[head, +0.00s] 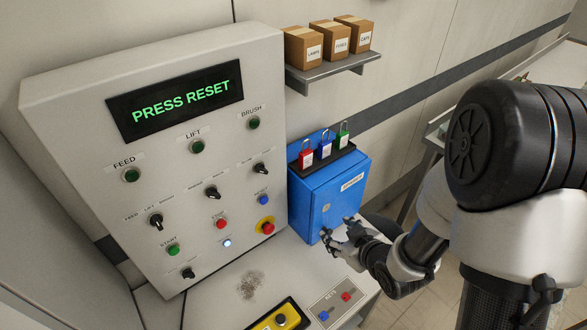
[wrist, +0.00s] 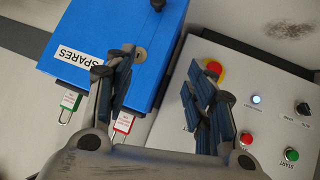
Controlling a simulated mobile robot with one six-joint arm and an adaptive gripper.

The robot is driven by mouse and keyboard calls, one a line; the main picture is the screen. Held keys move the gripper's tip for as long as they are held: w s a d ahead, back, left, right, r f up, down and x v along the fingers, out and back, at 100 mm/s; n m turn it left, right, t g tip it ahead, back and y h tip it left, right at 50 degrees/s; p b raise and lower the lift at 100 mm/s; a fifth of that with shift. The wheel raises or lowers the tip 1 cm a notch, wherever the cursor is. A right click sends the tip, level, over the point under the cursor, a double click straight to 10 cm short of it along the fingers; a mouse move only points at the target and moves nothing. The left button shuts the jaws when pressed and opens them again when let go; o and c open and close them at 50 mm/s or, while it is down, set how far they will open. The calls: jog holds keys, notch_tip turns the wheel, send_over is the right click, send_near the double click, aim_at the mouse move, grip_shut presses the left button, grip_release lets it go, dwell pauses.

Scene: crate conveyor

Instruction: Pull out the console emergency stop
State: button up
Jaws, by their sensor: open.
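The console emergency stop (head: 267,228) is a red knob on a yellow ring at the lower right of the grey console (head: 60,110). It also shows in the wrist view (wrist: 213,68), just beyond the right finger. My gripper (head: 335,232) is open and empty, to the right of the stop in the head view, in front of the blue box. In the wrist view my gripper (wrist: 158,75) has its fingers apart, with the blue box's edge and the console's side between and beyond them. I cannot tell whether the knob is pressed in.
The blue spares box (head: 335,195) carries red, blue and green padlocks. A display (head: 180,100) reads "PRESS RESET". A lit white button (head: 227,243) sits left of the stop. A yellow box (head: 278,320) and a small plate (head: 335,305) with blue and red parts lie below.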

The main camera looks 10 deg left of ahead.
jog(key=s+a+f+y+p, duration=0.1)
jog(key=s+a+f+y, duration=0.3)
jog(key=s+a, duration=0.25)
jog(key=b, duration=0.3)
send_near(271, 230)
jog(key=shift+n+y, duration=0.3)
jog(key=shift+y, duration=0.1)
jog(key=x, duration=0.9)
jog(key=shift+w+f, duration=0.1)
jog(key=shift+f, duration=0.15)
grip_shut()
